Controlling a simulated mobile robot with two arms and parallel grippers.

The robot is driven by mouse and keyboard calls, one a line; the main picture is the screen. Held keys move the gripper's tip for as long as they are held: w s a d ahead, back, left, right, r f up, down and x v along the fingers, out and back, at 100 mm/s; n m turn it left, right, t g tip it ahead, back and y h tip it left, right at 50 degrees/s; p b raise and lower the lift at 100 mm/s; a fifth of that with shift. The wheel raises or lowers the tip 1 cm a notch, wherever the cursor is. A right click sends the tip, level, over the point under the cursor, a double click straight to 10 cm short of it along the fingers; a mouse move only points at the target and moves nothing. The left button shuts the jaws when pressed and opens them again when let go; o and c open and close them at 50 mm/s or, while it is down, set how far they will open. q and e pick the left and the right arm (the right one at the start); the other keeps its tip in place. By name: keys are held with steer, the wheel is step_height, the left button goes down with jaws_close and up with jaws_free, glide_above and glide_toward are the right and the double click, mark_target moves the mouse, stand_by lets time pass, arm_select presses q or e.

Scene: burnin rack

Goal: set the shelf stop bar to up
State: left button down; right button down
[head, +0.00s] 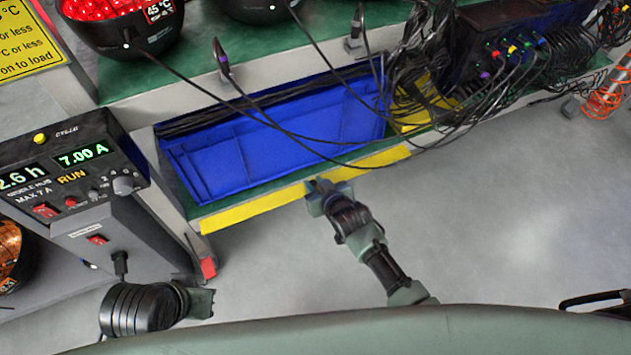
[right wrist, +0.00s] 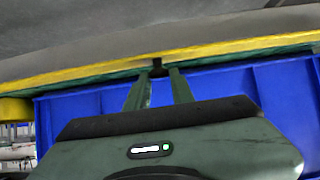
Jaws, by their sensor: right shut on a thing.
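The yellow shelf stop bar (head: 270,203) runs along the front edge of the lower shelf, low in front of a blue bin (head: 265,145). In the right wrist view the bar (right wrist: 225,49) crosses the top of the picture. My right gripper (head: 321,187) is at the middle of the bar. Its fingers (right wrist: 158,71) are shut on a small dark piece at the bar, and their tips partly hide it.
Black cables (head: 290,125) hang across the front of the blue bin. A power unit (head: 75,180) with a lit display stands at the left. A rack unit with many leads (head: 505,45) sits upper right. The grey floor (head: 500,210) at the right is clear.

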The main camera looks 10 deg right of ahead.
arm_select(q)
steer(key=shift+r, duration=0.4)
stand_by(0.3)
arm_select(e)
steer(key=c, duration=1.3)
jaws_free()
steer(key=shift+s+r+p, duration=0.15)
steer(key=shift+p, duration=0.25)
arm_select(q)
steer(key=s+p+x, duration=0.1)
steer(key=p+x, duration=0.1)
steer(key=x, duration=0.7)
steer(key=shift+d+f+g+p, duration=0.15)
steer(key=shift+f+g+p, duration=0.2)
steer(key=shift+f, duration=0.2)
arm_select(e)
steer(key=v, duration=0.7)
steer(key=shift+s+r, duration=0.1)
steer(key=shift+r, duration=0.05)
